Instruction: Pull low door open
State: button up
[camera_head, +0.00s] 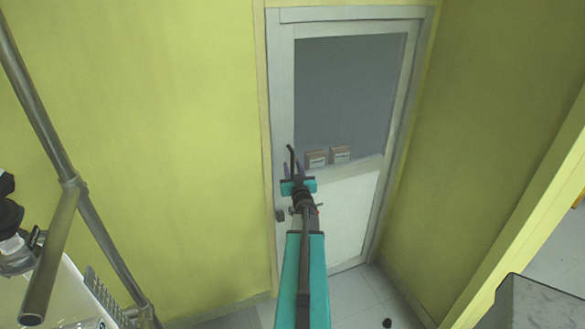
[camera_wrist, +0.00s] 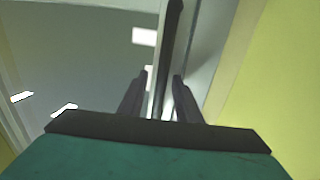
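The door (camera_head: 340,210) is white with a large grey glass pane in its upper part. It looks shut in its frame in the head view. A dark upright handle bar (camera_head: 291,158) is near the door's left edge. My gripper (camera_head: 293,170) is at the lower part of this bar. In the wrist view the bar (camera_wrist: 169,45) runs down between the two fingers of my gripper (camera_wrist: 160,82). The fingers are apart, with a gap showing on each side of the bar. The bar's lower end is hidden behind my gripper.
A dark lock or knob (camera_head: 280,215) is on the door's left edge below the handle. Yellow walls flank the door. A metal frame (camera_head: 75,185) stands at left; a grey block (camera_head: 540,305) is at lower right.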

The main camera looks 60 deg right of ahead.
grip_shut()
dwell(0.4)
